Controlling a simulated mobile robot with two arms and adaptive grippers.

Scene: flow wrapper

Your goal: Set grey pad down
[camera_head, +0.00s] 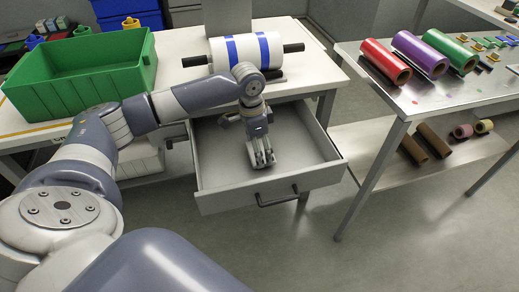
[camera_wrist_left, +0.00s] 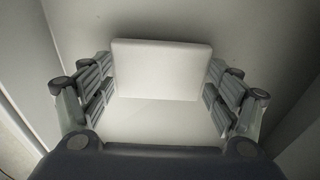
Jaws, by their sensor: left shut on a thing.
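My left gripper (camera_head: 263,160) points down inside the open grey drawer (camera_head: 246,194), near its middle. In the left wrist view a pale grey-white pad (camera_wrist_left: 162,68) sits between the two fingers, and the gripper (camera_wrist_left: 160,90) is shut on it. The pad shows as a plain block with a paler area below it, close to the palm. In the head view the pad is hidden or too small to make out at the fingertips. I cannot tell whether the pad touches the drawer floor. My right gripper is in neither view.
The drawer's walls and front handle (camera_head: 277,197) surround the gripper. Above the drawer, a white roll with blue bands (camera_head: 215,55) lies on the white table. A green crate (camera_head: 75,80) stands left. A metal table (camera_head: 440,92) with coloured rolls stands right.

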